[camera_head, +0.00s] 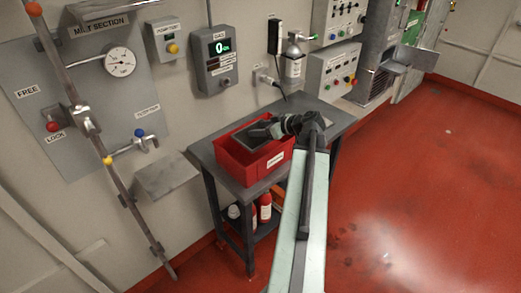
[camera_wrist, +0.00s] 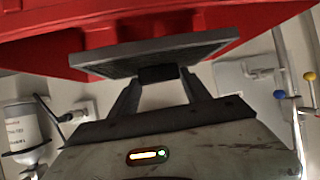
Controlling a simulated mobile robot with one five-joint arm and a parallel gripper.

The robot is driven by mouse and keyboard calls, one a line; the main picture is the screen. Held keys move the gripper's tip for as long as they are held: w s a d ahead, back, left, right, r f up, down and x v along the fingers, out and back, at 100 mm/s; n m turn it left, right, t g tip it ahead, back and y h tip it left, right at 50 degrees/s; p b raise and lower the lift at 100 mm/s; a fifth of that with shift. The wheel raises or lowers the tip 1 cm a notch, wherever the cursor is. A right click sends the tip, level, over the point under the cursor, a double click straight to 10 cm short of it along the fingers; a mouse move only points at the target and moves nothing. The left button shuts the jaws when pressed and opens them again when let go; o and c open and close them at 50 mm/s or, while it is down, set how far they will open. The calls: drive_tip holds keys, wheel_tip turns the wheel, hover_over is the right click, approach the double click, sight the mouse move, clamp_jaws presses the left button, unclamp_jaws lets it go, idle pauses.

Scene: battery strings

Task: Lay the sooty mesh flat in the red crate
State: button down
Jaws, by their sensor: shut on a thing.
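The red crate (camera_head: 240,170) stands on a grey metal table against the wall. The sooty mesh (camera_head: 257,136), a flat dark grey panel, is at the crate's opening in the head view; I cannot tell whether it touches the crate floor. In the wrist view the mesh (camera_wrist: 160,53) shows nearly edge-on, slightly tilted, with the red crate (camera_wrist: 45,48) behind and above it. My gripper (camera_wrist: 160,76) is shut on the mesh by a dark tab at its edge. In the head view my gripper (camera_head: 277,128) is over the crate's right side, and my arm hides part of the table.
The table (camera_head: 266,185) has some bare top right of the crate. Red bottles (camera_head: 265,208) stand on its lower shelf. A gas bottle (camera_head: 293,60) and control boxes (camera_head: 332,70) are on the wall behind. A sloped grey shelf (camera_head: 166,175) juts out left. Red floor is open at right.

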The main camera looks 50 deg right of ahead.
sight(261, 142)
wheel_tip(261, 142, down, 6)
drive_tip(key=b, duration=0.4)
drive_tip(key=shift+r, duration=0.4)
drive_tip(key=shift+s+f+b, duration=0.15)
drive_tip(key=shift+f+b, duration=0.4)
drive_tip(key=shift+f, duration=0.05)
drive_tip(key=shift+s+a, duration=0.1)
drive_tip(key=c, duration=0.5)
unclamp_jaws()
